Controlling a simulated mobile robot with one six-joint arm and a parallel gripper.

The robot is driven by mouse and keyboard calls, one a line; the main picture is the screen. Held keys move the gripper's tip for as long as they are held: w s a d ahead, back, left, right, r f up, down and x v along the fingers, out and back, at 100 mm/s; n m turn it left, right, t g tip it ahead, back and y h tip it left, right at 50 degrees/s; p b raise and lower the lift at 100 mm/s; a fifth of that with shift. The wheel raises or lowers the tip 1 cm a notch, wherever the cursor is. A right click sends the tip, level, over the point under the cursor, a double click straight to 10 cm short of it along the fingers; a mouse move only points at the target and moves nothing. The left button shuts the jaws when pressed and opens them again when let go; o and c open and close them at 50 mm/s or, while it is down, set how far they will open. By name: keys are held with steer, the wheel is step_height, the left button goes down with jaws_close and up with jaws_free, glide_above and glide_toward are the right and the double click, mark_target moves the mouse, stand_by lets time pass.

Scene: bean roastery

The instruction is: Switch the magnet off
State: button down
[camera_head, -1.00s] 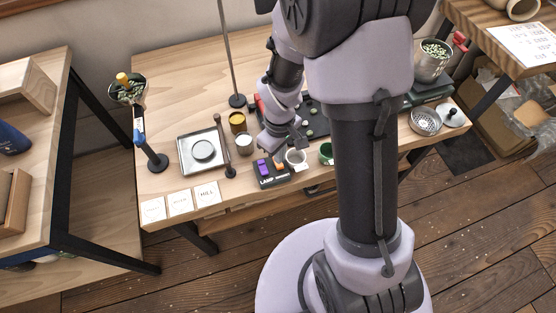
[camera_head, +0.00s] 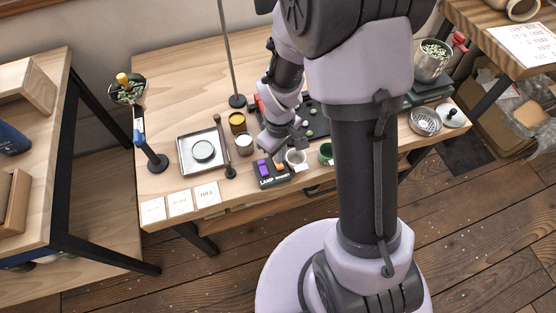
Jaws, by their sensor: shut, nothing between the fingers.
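A dark switch box (camera_head: 271,181) stands at the front edge of the middle table. It carries a purple rocker (camera_head: 263,167) on the left and an orange rocker (camera_head: 279,163) on the right. Its front reads LAMP under the purple rocker; the lettering under the orange one is too small to read. My gripper (camera_head: 277,153) is shut and empty, pointing down just behind and above the orange rocker. I cannot tell whether it touches the rocker, nor which way either rocker is tipped.
A white cup (camera_head: 296,158) and a green cup (camera_head: 326,153) stand close right of the box. A small white-topped jar (camera_head: 244,143) and a dark upright handle (camera_head: 221,140) are to its left. A square metal tray (camera_head: 184,158) lies farther left, with paper cards (camera_head: 180,201) in front.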

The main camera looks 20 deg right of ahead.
steer(key=shift+f+b, duration=1.1)
steer(key=shift+f, duration=0.15)
stand_by(0.9)
step_height(320, 180, up, 7)
steer(key=p, duration=0.6)
steer(key=shift+r, duration=0.15)
steer(key=s+a+r+m+t, duration=0.1)
steer(key=s+r+m+t, duration=0.15)
steer(key=r, duration=0.55)
steer(key=s+r+m+t, duration=0.1)
steer(key=r+m, duration=0.2)
steer(key=r, duration=0.5)
steer(key=s+a+r+m+t+y, duration=0.2)
steer(key=s+r+m, duration=0.3)
steer(key=s+r, duration=0.4)
steer(key=shift+s+a, duration=0.15)
steer(key=shift+a, duration=0.3)
